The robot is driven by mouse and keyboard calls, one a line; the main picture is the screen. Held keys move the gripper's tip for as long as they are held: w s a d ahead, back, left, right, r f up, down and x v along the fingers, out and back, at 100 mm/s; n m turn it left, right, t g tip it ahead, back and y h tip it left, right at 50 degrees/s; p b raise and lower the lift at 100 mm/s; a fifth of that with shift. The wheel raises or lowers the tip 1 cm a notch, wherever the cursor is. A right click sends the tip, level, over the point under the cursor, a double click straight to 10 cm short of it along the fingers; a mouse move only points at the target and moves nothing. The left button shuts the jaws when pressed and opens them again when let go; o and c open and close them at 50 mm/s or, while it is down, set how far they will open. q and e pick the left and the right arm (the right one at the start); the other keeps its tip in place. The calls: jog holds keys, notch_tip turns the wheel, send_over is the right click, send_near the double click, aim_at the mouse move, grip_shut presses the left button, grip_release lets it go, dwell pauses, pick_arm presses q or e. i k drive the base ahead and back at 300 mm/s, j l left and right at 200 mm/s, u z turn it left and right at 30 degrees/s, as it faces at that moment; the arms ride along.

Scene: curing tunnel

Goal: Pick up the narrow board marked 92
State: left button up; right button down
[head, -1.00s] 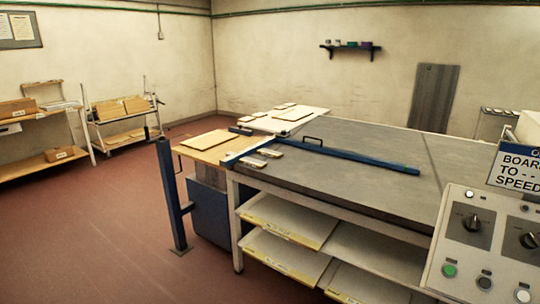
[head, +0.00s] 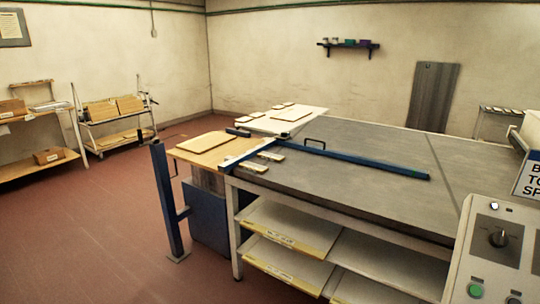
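No board with a readable 92 shows in the head view. Two small narrow boards (head: 254,167) lie on the near left corner of the grey table, beside the blue bar; their markings are too small to read. A larger flat board (head: 207,143) lies on the wooden side table at the left end. Several small boards (head: 282,106) lie on the white table behind it. Several boards (head: 118,106) lean on a cart at the far left. Neither of my grippers is in view.
The grey table (head: 350,184) with a blue bar (head: 375,167) across it fills the middle and right. A blue post (head: 167,205) stands at its left end. A control panel (head: 497,245) blocks the near right. The red floor (head: 90,225) at left is clear.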

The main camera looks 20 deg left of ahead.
aim_at(272, 157)
jog(key=i+j, duration=0.2)
jog(key=j, duration=0.15)
jog(key=i+j+z, duration=0.1)
jog(key=i+j, duration=0.35)
jog(key=j, duration=0.2)
jog(key=i+j, duration=0.2)
jog(key=j, duration=0.15)
jog(key=i+j+z, duration=0.1)
jog(key=j, duration=0.25)
jog(key=i+j, duration=0.5)
jog(key=j, duration=0.2)
jog(key=i+j+z, duration=0.1)
jog(key=j, duration=0.3)
jog(key=i+l, duration=0.05)
